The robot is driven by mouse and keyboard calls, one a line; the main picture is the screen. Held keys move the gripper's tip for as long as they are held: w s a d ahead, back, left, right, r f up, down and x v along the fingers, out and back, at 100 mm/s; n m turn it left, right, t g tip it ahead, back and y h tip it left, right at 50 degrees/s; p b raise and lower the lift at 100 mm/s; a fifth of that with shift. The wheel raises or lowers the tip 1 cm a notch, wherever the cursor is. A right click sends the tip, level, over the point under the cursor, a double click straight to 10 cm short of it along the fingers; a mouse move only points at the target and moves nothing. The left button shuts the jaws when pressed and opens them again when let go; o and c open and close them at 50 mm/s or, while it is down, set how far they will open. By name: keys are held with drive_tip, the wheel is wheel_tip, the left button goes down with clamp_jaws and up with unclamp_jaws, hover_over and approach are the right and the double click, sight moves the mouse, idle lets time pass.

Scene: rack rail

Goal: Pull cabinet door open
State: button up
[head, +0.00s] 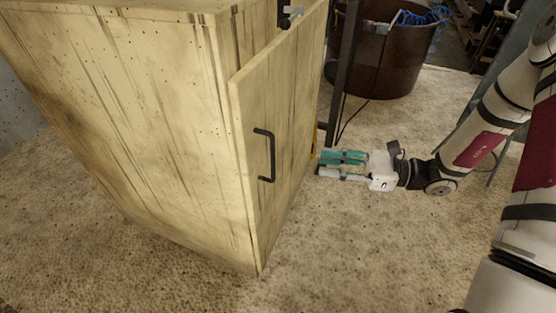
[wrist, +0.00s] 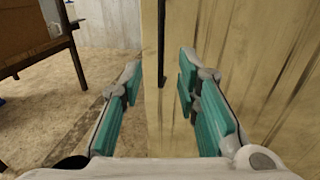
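The pale wooden cabinet (head: 130,110) stands at the left and centre of the head view. Its door (head: 245,130) stands slightly out from the cabinet body along its left edge. The door's black handle (head: 268,155) is an upright bar; in the wrist view it is a dark vertical bar (wrist: 161,40) lying between the finger lines, near the door's edge. My gripper (head: 322,164) is to the right of the door, low, with its teal fingers pointing left. In the wrist view my gripper (wrist: 158,88) is open and empty. It appears apart from the handle.
A dark round bin (head: 385,55) with blue cable stands behind, at the top right. A dark upright post (head: 345,70) is near the door's far side. Speckled floor (head: 340,250) in front of the door is clear.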

drive_tip(key=b, duration=0.1)
hover_over(273, 178)
drive_tip(key=shift+w+f, duration=0.1)
drive_tip(key=shift+w, duration=0.25)
drive_tip(key=shift+c, duration=0.6)
clamp_jaws()
